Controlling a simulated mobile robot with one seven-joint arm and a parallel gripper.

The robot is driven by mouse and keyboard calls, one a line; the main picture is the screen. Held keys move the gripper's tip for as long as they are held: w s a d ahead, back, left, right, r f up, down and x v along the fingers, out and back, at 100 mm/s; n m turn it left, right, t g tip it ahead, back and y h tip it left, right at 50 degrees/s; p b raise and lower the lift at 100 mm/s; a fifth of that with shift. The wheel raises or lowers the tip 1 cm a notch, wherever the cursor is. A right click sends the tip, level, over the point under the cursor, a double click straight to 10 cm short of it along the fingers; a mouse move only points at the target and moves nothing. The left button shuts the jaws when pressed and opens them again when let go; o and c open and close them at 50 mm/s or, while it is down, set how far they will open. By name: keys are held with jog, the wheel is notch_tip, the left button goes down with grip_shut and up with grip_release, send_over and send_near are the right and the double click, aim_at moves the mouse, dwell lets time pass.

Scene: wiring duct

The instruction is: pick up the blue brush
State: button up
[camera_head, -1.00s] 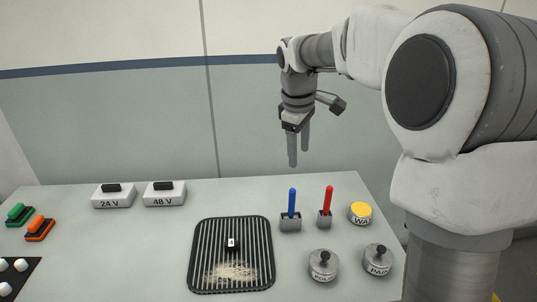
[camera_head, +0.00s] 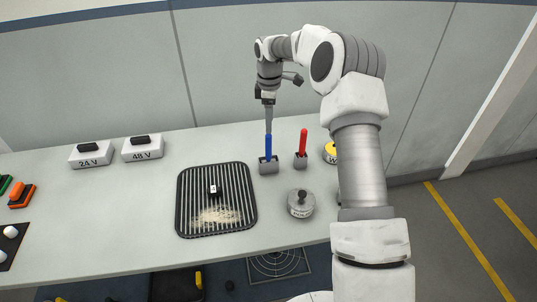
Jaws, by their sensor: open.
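The blue brush (camera_head: 268,146) stands upright, handle up, in a small grey holder (camera_head: 268,168) at the back right of the table. My gripper (camera_head: 268,123) points straight down directly over it in the picture. The fingertips appear at the top of the blue handle. The fingers overlap in this view, so the gap between them does not show. I cannot tell whether the handle top is between the fingers or just below them. The gripper is open.
A red-handled brush (camera_head: 303,140) stands in its own holder close to the right. A round grey lidded pot (camera_head: 301,204) and a yellow-topped pot (camera_head: 330,152) are nearby, the latter partly behind my arm. A ribbed black tray (camera_head: 216,233) with pale debris lies left.

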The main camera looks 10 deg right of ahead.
aim_at(269, 147)
notch_tip(269, 147, down, 6)
jog(key=shift+f+p, duration=0.1)
jog(key=shift+p, duration=0.25)
jog(key=shift+s+a+f+p, duration=0.15)
jog(key=shift+f+p, duration=0.25)
jog(key=shift+f, duration=0.9)
jog(key=shift+s+f+p, duration=0.1)
jog(key=shift+f+p, duration=0.25)
jog(key=shift+f, duration=0.95)
grip_shut()
